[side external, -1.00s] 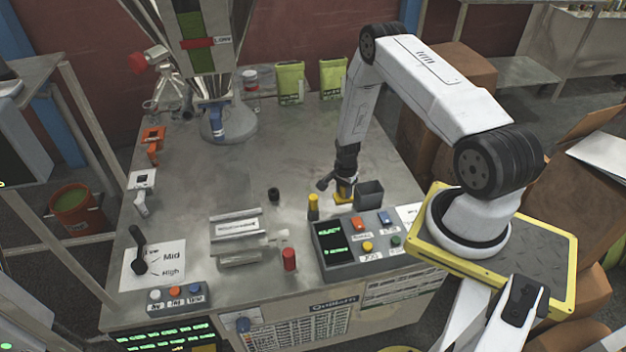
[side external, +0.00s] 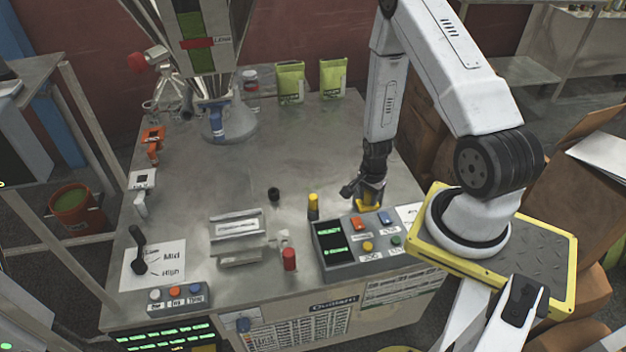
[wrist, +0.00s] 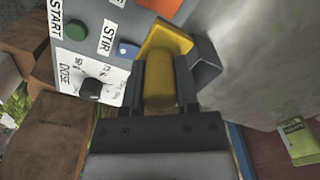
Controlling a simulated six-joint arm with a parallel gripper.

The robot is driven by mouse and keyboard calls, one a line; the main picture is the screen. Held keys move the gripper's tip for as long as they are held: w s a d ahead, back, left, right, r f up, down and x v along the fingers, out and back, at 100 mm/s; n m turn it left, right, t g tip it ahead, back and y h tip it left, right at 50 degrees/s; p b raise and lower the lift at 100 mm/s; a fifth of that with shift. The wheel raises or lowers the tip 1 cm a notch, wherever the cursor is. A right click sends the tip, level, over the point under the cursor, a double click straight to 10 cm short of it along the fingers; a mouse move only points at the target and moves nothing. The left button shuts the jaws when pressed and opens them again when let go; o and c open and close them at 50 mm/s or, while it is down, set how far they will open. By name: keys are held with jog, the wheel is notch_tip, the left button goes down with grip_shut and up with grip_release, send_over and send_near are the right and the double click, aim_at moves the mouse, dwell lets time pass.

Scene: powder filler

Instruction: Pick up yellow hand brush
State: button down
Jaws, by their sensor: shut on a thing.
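The yellow hand brush (wrist: 160,82) is between my two fingers in the wrist view. Its broader yellow end (wrist: 165,38) sticks out past the fingertips. In the side external view the brush (side external: 367,206) shows as a small yellow patch under my gripper (side external: 369,190), close to the back edge of the button panel. My gripper is shut on the brush. The lower part of the brush is hidden, so I cannot tell if it touches the table.
The button panel (side external: 365,241) stands directly in front of my gripper. A yellow-topped cylinder (side external: 313,206) and a red one (side external: 289,259) stand to the left. The table's back middle (side external: 290,140) is clear.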

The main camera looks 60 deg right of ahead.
jog(key=shift+s+a+r, duration=0.3)
jog(key=shift+s+a, duration=0.05)
jog(key=shift+s, duration=0.2)
jog(key=c, duration=1)
grip_release()
grip_shut()
jog(key=shift+r, duration=0.15)
